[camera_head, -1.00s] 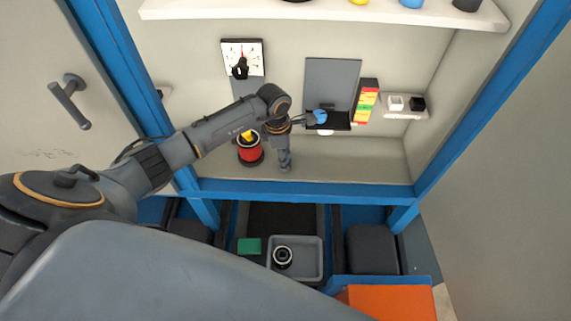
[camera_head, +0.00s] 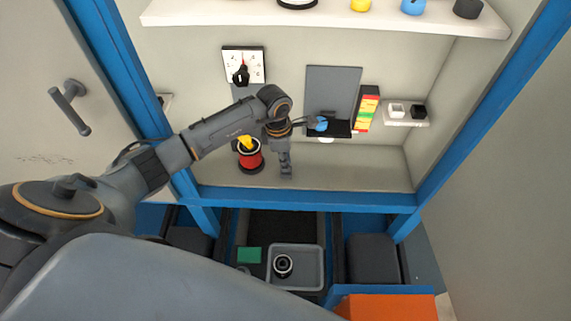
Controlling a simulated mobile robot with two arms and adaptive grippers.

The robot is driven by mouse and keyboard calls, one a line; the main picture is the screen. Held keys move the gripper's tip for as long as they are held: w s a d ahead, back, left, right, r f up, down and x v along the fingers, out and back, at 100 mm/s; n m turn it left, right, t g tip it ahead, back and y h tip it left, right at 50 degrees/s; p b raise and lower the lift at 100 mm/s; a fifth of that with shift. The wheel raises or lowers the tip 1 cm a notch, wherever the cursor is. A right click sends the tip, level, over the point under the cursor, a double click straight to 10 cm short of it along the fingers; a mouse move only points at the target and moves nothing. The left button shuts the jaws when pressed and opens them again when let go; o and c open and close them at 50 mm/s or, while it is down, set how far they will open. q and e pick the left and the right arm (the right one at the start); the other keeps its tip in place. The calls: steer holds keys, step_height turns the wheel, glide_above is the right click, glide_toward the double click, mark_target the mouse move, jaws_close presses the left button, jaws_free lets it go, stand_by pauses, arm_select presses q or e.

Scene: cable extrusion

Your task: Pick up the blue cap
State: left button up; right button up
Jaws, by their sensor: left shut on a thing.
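A small blue cap (camera_head: 321,124) is at the black ledge (camera_head: 340,130) under the grey panel on the back wall. My left gripper (camera_head: 314,121) reaches in from the left, small and dark in this view. Its fingertips are shut on the blue cap; the grip itself is partly hidden. I cannot tell whether the cap still touches the ledge. Another blue piece (camera_head: 413,6) stands on the top shelf, cut by the upper edge. My right gripper is not in view.
A red cylinder with a yellow top (camera_head: 249,154) stands left of my wrist. A red, yellow and green stack (camera_head: 367,108) and a small shelf (camera_head: 405,122) with white and black blocks are to the right. A grey tray (camera_head: 309,267) lies below.

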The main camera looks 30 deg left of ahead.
arm_select(q)
steer(key=shift+w+r+b, duration=0.1)
steer(key=shift+r+b, duration=0.4)
steer(key=shift+r, duration=0.15)
steer(key=s+d+r+b, duration=0.3)
steer(key=s+d+r, duration=0.6)
steer(key=s+r, duration=0.1)
steer(key=shift+s+b, duration=0.35)
steer(key=shift+s, duration=0.15)
